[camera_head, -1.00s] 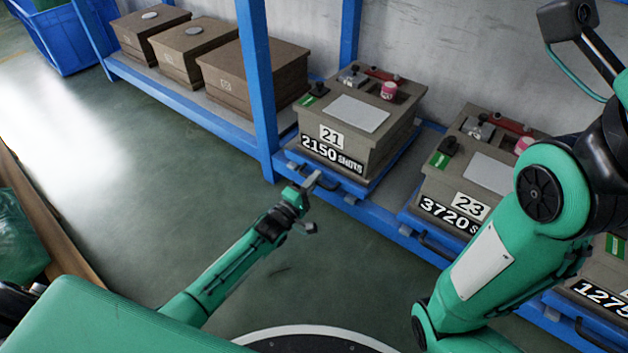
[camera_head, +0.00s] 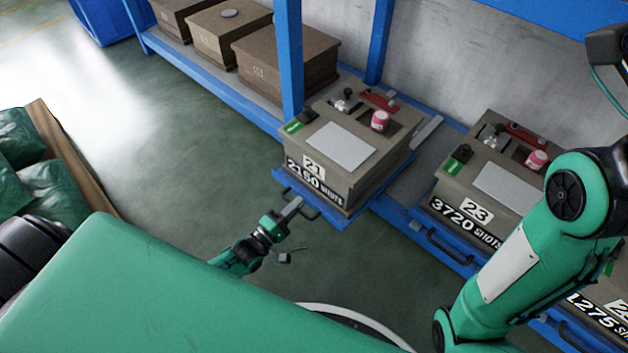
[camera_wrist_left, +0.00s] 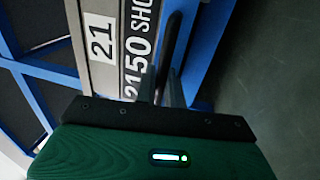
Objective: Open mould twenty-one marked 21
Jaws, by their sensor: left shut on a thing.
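Mould 21 (camera_head: 341,145) is a grey-brown box with a white "21" label and "2150 SHOTS" on its front. It sits closed on a blue pull-out tray (camera_head: 362,215), which stands out from the rack toward me. My left gripper (camera_head: 296,204) is shut on the black handle (camera_head: 312,211) at the tray's front. In the left wrist view the two fingers (camera_wrist_left: 162,88) lie either side of the handle (camera_wrist_left: 172,50), beside the "21" label (camera_wrist_left: 101,38). On the lid are a pale plate, a red bar and a pink-red cap (camera_head: 380,121). My right gripper is out of view.
Mould 23 (camera_head: 487,183), marked 3720 shots, stands to the right on its own tray. A blue rack post (camera_head: 289,60) stands behind mould 21, left of it. Plain brown boxes (camera_head: 285,60) fill the shelf farther left. Green floor (camera_head: 180,170) is free at left.

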